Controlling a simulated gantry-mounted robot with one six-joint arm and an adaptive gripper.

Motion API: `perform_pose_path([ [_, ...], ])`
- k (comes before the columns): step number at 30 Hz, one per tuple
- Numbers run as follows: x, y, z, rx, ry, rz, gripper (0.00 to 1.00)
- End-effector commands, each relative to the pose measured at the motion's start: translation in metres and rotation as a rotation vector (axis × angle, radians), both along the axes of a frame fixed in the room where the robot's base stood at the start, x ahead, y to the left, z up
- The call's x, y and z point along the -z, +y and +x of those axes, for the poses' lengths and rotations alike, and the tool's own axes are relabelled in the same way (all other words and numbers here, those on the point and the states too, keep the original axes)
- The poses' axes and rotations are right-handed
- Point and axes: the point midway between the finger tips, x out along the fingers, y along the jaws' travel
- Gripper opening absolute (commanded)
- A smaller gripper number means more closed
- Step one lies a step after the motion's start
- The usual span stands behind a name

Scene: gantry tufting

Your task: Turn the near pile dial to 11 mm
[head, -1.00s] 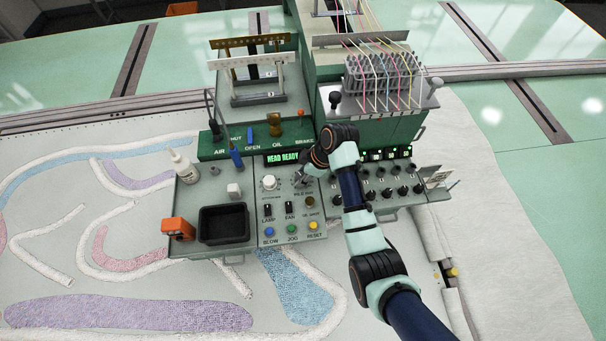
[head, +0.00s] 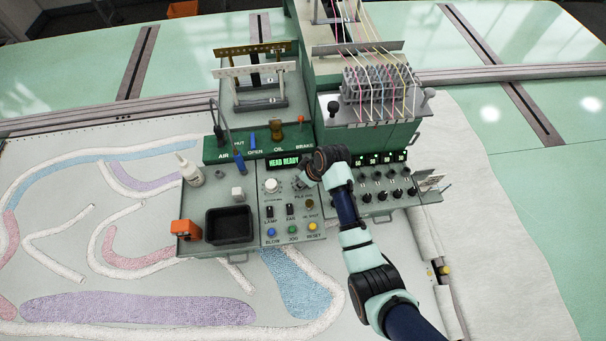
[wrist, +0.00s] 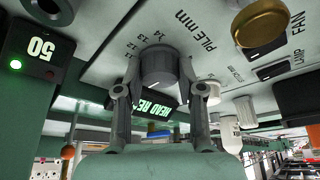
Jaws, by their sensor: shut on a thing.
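The near pile dial (wrist: 158,68) is a grey round knob under the lettering "PILE MM" in the wrist view. A scale of small numbers in the low teens runs around it; I cannot read its setting surely. My gripper (wrist: 153,90) has one finger on each side of the knob and is shut on it. In the head view my gripper (head: 303,184) is at the panel just above the "PILE MM" lettering, and my arm hides most of the dial there.
A white knob (head: 270,185) is left of the gripper, below the green "HEAD READY" display (head: 284,162). Lamp and fan switches and coloured buttons (head: 292,230) lie below. Several black knobs (head: 379,197) are to the right. A black tray (head: 229,224) is at left.

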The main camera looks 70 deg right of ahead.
Motion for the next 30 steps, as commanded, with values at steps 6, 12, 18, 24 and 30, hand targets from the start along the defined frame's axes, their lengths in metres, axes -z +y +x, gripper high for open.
perform_pose_path([
  [6, -0.0049, 0.0021, 0.0008, 0.202, 0.001, 0.001, 0.03],
  [12, -0.0047, 0.0023, 0.0016, 0.391, 0.0, -0.001, 0.03],
  [18, -0.0034, 0.0028, 0.0023, 0.578, 0.0, -0.001, 0.03],
  [24, -0.0024, 0.0026, 0.003, 0.741, -0.001, -0.002, 0.03],
  [30, -0.0019, 0.0027, 0.0036, 0.863, -0.002, -0.002, 0.03],
])
